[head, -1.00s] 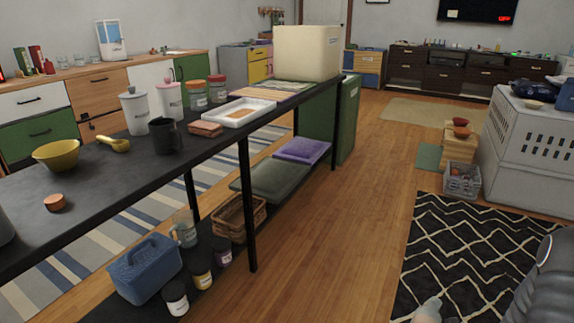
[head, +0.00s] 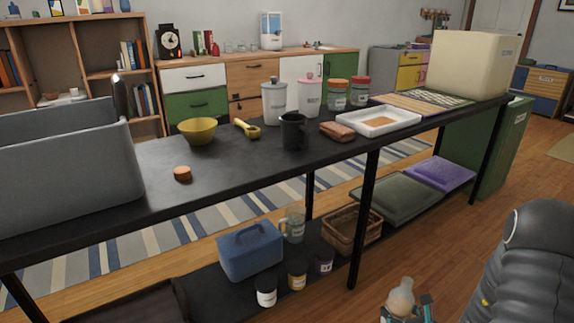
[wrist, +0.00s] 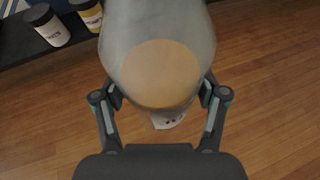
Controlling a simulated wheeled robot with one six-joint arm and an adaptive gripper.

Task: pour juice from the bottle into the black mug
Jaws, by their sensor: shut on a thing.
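The black mug (head: 293,131) stands upright on the dark table, between the canisters and a brown block. My gripper (head: 407,310) is low at the bottom of the head view, right of the table and below its top. It is shut on the bottle (head: 400,296), a pale translucent one. In the wrist view my gripper (wrist: 160,100) has a finger on each side of the bottle (wrist: 160,40). An orange-tan round area shows through the bottle there. The mug is not in the wrist view.
The dark table (head: 150,164) holds a yellow bowl (head: 198,130), a yellow scoop (head: 246,128), an orange-brown lid (head: 182,174), a white tray (head: 350,122) and a large grey bin (head: 60,170). Jars and a blue caddy (head: 250,252) sit on the lower shelf. Tabletop before the mug is clear.

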